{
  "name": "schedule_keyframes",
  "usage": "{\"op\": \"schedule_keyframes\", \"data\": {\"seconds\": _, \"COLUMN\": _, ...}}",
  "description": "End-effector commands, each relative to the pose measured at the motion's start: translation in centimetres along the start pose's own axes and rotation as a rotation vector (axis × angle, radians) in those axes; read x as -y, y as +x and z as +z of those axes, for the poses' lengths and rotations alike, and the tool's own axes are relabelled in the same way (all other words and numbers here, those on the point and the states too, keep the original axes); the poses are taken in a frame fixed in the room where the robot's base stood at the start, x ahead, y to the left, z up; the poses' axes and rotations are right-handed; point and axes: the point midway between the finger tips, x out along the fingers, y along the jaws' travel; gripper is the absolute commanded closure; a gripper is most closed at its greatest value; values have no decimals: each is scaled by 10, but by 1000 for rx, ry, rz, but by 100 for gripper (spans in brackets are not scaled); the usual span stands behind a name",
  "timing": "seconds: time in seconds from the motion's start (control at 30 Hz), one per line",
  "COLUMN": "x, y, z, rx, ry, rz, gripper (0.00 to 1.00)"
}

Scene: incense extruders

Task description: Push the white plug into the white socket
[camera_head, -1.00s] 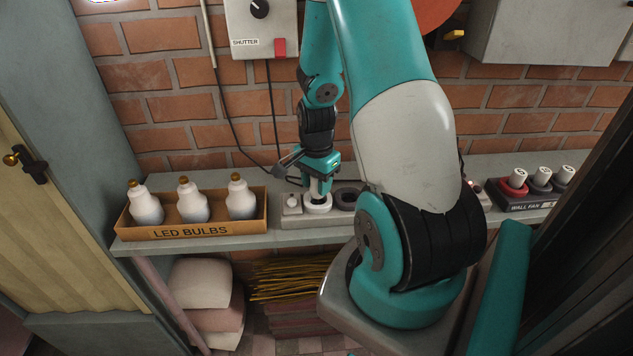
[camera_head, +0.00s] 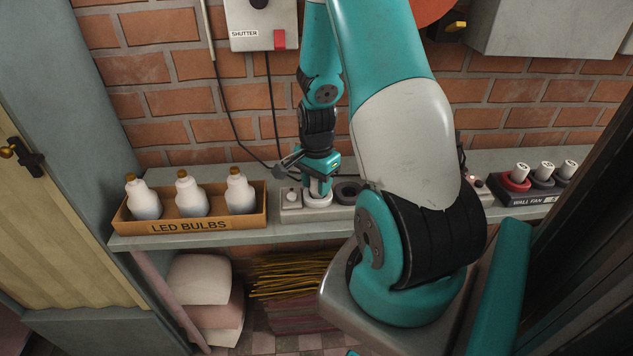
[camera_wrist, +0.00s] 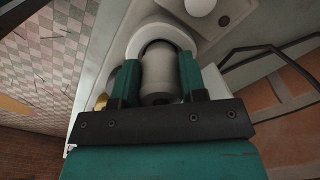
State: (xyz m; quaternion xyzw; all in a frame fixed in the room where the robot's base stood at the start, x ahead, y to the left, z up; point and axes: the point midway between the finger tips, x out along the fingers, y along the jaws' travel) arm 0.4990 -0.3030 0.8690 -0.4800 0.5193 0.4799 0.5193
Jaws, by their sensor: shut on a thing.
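The white plug (camera_wrist: 159,76) is held between the two teal fingers of my gripper (camera_wrist: 159,80) in the wrist view. Its far end is over or inside the ring of the white socket (camera_wrist: 168,32); how deep it sits I cannot tell. In the head view my gripper (camera_head: 319,185) points down at the white socket (camera_head: 318,201) on a grey panel on the shelf. The plug is mostly hidden by the gripper there. A dark socket (camera_head: 347,192) sits just right of the white one, partly behind my arm.
A box of LED bulbs (camera_head: 190,227) stands left of the panel. A white knob (camera_head: 292,195) sits close left of the socket. A shutter control box (camera_head: 263,27) hangs on the brick wall (camera_head: 180,107) behind.

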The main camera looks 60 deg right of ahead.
Motion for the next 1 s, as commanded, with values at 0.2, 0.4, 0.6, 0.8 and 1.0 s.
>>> {"op": "schedule_keyframes", "data": {"seconds": 0.2, "x": 0, "y": 5, "z": 0, "rx": 0, "ry": 0, "rz": 0, "gripper": 85}}
{"op": "schedule_keyframes", "data": {"seconds": 0.4, "x": 0, "y": 7, "z": 0, "rx": 0, "ry": 0, "rz": 0, "gripper": 45}}
{"op": "schedule_keyframes", "data": {"seconds": 0.6, "x": 0, "y": 7, "z": 0, "rx": 0, "ry": 0, "rz": 0, "gripper": 32}}
{"op": "schedule_keyframes", "data": {"seconds": 0.8, "x": 0, "y": 3, "z": 0, "rx": -1, "ry": 0, "rz": -1, "gripper": 32}}
{"op": "schedule_keyframes", "data": {"seconds": 1.0, "x": 1, "y": -28, "z": -1, "rx": -4, "ry": 0, "rz": -6, "gripper": 32}}
